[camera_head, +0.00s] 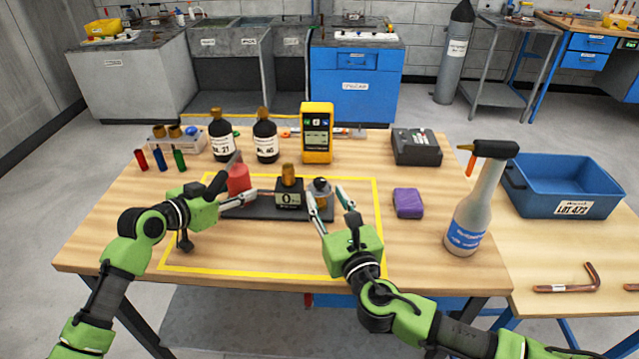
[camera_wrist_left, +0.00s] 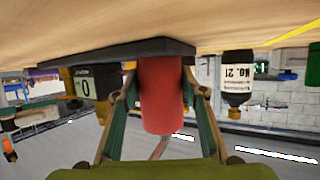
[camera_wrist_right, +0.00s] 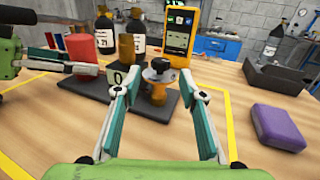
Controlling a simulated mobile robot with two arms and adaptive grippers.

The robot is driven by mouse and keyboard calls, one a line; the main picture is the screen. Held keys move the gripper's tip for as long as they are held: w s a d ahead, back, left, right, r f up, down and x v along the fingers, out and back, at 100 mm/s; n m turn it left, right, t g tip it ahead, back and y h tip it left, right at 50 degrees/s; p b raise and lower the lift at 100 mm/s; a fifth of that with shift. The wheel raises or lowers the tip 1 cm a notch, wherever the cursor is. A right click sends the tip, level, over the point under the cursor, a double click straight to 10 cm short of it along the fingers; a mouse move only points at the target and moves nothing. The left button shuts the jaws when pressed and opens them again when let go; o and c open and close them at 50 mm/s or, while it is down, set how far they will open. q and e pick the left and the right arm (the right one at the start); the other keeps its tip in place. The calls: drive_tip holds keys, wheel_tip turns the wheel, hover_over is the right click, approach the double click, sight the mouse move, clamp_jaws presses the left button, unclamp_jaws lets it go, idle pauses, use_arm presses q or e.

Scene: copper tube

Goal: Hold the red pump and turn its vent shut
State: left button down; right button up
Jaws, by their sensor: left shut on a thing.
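The red pump (camera_head: 238,179) stands on a dark base (camera_head: 262,213) within the yellow outline. Its red cylinder also shows in the left wrist view (camera_wrist_left: 165,97). My left gripper (camera_head: 240,198) is shut on the red cylinder, one finger on each side. A small display reading 0 (camera_head: 289,198) sits mid-base below a brass cap. The vent (camera_head: 321,187), brass with a dark knob, is at the base's right end; it also shows in the right wrist view (camera_wrist_right: 158,80). My right gripper (camera_head: 326,194) is open, its fingers spread either side of the vent; I cannot tell whether they touch it.
Two dark bottles (camera_head: 221,138) and a yellow meter (camera_head: 317,133) stand behind the pump. A purple block (camera_head: 408,203), a spray bottle (camera_head: 474,205) and a blue bin (camera_head: 565,187) are to the right. The table front (camera_head: 230,255) is clear.

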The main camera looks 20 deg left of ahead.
sight(322, 188)
drive_tip(key=shift+x, duration=2.95)
clamp_jaws()
